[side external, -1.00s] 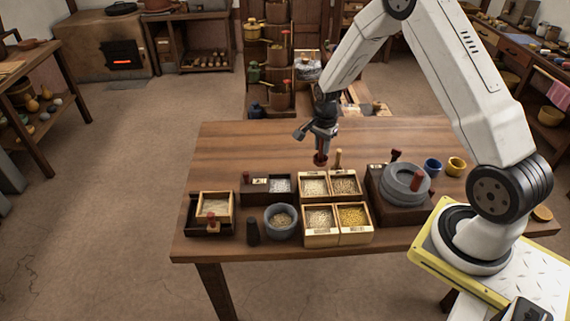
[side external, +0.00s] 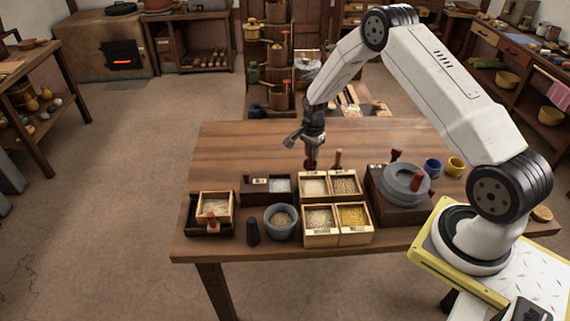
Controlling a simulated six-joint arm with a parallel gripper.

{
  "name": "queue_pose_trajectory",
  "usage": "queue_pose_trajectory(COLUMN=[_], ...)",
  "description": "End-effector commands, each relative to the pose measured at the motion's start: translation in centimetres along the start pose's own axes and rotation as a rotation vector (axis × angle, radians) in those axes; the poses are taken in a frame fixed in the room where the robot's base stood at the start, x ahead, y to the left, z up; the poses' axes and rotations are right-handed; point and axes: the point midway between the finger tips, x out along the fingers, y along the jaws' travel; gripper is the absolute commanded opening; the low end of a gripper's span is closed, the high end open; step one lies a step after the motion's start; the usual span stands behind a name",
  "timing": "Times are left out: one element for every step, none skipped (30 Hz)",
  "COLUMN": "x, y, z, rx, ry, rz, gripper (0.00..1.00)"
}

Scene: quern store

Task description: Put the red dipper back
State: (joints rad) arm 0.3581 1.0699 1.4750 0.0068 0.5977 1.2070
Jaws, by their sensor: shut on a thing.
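The red dipper (side external: 311,160) hangs roughly upright below my gripper (side external: 312,146), which is shut on it. Its lower end is at the back edge of the back-left compartment of the grain box (side external: 333,203), as seen from this side. That compartment holds pale grain (side external: 314,187). I cannot tell whether the dipper touches the box or the grain.
The quern (side external: 404,183) with its red handle stands right of the box, and blue and yellow cups are beyond it. The table's back is clear.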

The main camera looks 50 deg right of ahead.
Motion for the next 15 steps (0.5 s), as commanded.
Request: queue_pose_trajectory(x=[0.5,0.8,1.3,1.6,1.9,2.4,2.6,2.8,3.0,3.1,3.1,3.2,3.2,3.2,3.2], y=[-0.1,-0.1,0.0,0.0,0.0,0.0,0.0,0.0,-0.1,-0.1,-0.1,-0.1,-0.1,-0.1,-0.1], z=[0.0,0.0,0.0,0.0,0.0,0.0,0.0,0.0,0.0,0.0,0.0,0.0,0.0,0.0,0.0], rx=[0.000,0.000,0.000,0.000,0.000,0.000,0.000,0.000,0.000,0.000,0.000,0.000,0.000,0.000,0.000], ry=[-0.001,-0.001,-0.001,-0.001,-0.001,-0.001,-0.001,-0.001,0.000,0.000,0.000,0.000,0.000,0.000,0.000], rz=[0.002,0.002,0.003,0.002,0.002,0.003,0.003,0.002,0.001,0.000,0.000,0.000,-0.001,-0.001,-0.001], gripper=[0.00,0.00,0.00,0.00,0.00,0.00,0.00,0.00,0.00,0.00,0.00,0.00,0.00,0.00,0.00])
